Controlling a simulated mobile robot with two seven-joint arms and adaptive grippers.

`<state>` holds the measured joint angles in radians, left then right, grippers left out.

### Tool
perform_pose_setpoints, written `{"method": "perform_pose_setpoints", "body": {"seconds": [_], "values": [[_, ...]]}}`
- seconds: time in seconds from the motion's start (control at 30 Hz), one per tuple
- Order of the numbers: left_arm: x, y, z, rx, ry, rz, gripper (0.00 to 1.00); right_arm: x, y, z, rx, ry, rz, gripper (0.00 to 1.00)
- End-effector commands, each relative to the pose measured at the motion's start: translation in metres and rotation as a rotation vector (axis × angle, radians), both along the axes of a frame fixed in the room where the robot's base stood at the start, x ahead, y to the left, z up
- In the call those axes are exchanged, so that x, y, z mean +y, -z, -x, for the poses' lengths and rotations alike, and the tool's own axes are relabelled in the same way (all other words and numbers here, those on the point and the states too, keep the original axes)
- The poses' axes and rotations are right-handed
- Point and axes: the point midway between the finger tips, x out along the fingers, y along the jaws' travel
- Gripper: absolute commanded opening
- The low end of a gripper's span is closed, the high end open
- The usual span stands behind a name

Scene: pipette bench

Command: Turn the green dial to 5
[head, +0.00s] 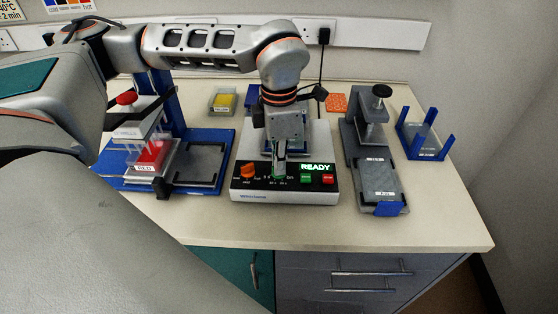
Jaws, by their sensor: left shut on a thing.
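The white device with a black front panel (236,183) stands mid-bench, its lit display (316,167) reading READY. My left gripper (280,162) points down at the panel, its fingers shut on the green dial (278,174). Only a little green shows around the fingertips, and the dial's pointer is hidden. The scale marks near it are too small to read. My right gripper is not in view.
A green button (306,178) and a red button (328,178) are right of the dial. A blue-based stand with a red plate (152,157) is at left. A grey press (378,176) and a blue-posted holder (424,137) are at right. The bench front edge is clear.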

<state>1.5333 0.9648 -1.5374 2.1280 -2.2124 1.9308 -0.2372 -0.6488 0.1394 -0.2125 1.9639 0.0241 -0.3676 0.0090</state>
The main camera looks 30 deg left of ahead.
Motion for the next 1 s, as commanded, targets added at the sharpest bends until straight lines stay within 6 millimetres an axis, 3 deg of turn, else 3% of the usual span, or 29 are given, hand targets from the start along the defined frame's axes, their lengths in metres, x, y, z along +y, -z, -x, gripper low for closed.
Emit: {"method": "perform_pose_setpoints", "body": {"seconds": [0.07, 0.17, 0.57, 0.73, 1.0], "values": [[0.0, -0.002, -0.002, -0.006, 0.001, 0.001, 0.0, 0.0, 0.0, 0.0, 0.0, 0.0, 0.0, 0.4], [0.0, -0.002, -0.002, -0.006, 0.001, 0.001, 0.23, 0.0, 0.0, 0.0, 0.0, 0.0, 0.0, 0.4], [0.0, -0.004, -0.001, -0.004, 0.0, 0.001, 0.23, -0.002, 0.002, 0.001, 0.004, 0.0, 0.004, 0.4], [0.0, -0.025, -0.002, -0.007, 0.0, 0.0, 0.23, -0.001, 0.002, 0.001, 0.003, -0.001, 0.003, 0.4], [0.0, -0.08, -0.002, -0.009, 0.0, 0.001, 0.23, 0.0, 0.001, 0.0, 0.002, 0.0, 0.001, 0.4]]}}
